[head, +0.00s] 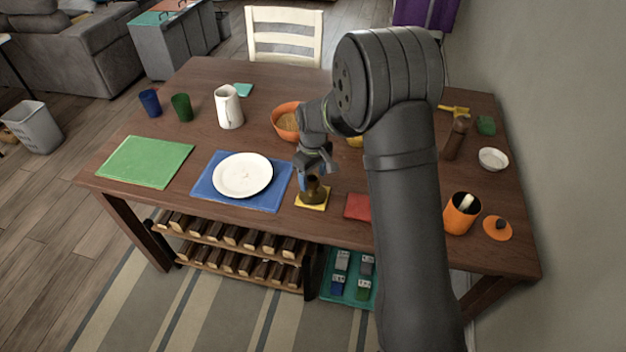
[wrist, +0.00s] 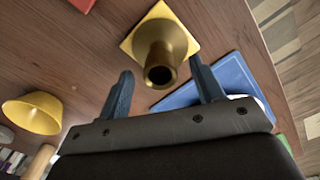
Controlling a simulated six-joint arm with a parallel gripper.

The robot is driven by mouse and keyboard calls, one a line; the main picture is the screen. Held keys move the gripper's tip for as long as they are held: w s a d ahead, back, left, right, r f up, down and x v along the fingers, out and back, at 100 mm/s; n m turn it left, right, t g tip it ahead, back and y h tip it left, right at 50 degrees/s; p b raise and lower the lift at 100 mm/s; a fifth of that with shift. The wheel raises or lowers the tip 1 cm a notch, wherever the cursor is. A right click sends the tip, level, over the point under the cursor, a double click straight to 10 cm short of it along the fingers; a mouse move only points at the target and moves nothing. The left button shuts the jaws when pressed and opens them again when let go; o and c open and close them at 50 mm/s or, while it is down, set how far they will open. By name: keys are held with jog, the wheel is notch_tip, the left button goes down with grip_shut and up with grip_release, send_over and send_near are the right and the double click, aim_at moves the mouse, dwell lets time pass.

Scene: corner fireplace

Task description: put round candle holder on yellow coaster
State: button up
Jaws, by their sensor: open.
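The round candle holder (head: 314,190) is dark brass with a wide round base and a narrow neck. It stands upright on the yellow coaster (head: 303,204) near the table's front edge. In the wrist view the candle holder (wrist: 160,58) shows its open top toward the camera, with the yellow coaster (wrist: 184,28) under its base. My gripper (head: 313,172) is open just above and behind the candle holder. In the wrist view my gripper's two blue-grey fingers (wrist: 160,78) are apart, one on each side of the candle holder's neck; contact is not visible.
A white plate (head: 243,175) on a blue placemat (head: 212,189) lies left of the coaster. A red coaster (head: 358,206) lies to the right. An orange bowl (head: 287,123) stands behind my gripper. An orange canister (head: 461,216) stands farther right.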

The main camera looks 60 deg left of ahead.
notch_tip(320, 180, up, 10)
dwell(0.3)
notch_tip(320, 180, down, 12)
jog(key=shift+r, duration=2)
jog(key=shift+f, duration=0.15)
